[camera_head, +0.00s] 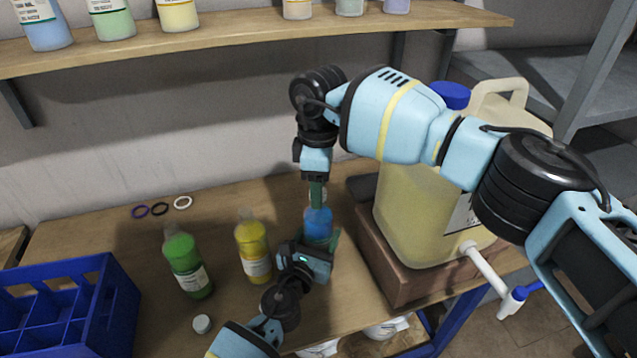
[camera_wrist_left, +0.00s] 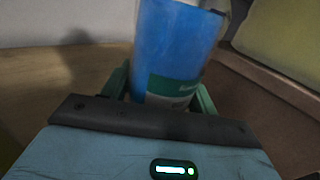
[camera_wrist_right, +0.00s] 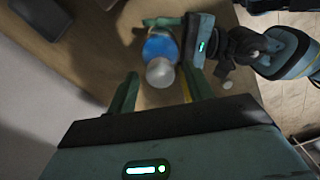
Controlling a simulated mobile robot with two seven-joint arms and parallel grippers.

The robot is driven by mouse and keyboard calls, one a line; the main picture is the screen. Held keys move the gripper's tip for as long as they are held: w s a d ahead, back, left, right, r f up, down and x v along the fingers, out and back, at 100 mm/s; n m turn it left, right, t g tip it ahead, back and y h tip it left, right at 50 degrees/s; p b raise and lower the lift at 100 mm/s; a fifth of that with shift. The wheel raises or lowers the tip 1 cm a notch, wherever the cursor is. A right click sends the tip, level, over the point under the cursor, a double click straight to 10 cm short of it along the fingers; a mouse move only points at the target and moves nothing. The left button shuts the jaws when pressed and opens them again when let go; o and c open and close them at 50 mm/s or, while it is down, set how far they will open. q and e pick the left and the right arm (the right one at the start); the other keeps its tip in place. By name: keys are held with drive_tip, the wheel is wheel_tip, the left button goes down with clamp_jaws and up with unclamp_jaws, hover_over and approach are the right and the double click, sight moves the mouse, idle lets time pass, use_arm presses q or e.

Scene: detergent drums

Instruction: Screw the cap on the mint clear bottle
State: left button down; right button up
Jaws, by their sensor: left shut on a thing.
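A bottle of blue liquid (camera_head: 319,224) with a teal and white label stands upright on the table; it fills the left wrist view (camera_wrist_left: 178,45). My left gripper (camera_head: 316,243) is shut around its lower part. My right gripper (camera_head: 317,190) points down just above the bottle. In the right wrist view its fingers are apart, with the bottle's pale top (camera_wrist_right: 160,72) between and beyond them. A loose white cap (camera_head: 202,324) lies on the table near the front edge. I cannot read which bottle is the mint clear one.
A green bottle (camera_head: 186,264) and a yellow bottle (camera_head: 253,250) stand left of the blue one. Several small rings (camera_head: 160,209) lie behind them. A blue crate (camera_head: 110,300) is at left. A large yellowish canister (camera_head: 420,215) on a brown block stands close at right.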

drive_tip(key=shift+f, duration=0.15)
drive_tip(key=shift+r, duration=2.3)
drive_tip(key=shift+c, duration=0.2)
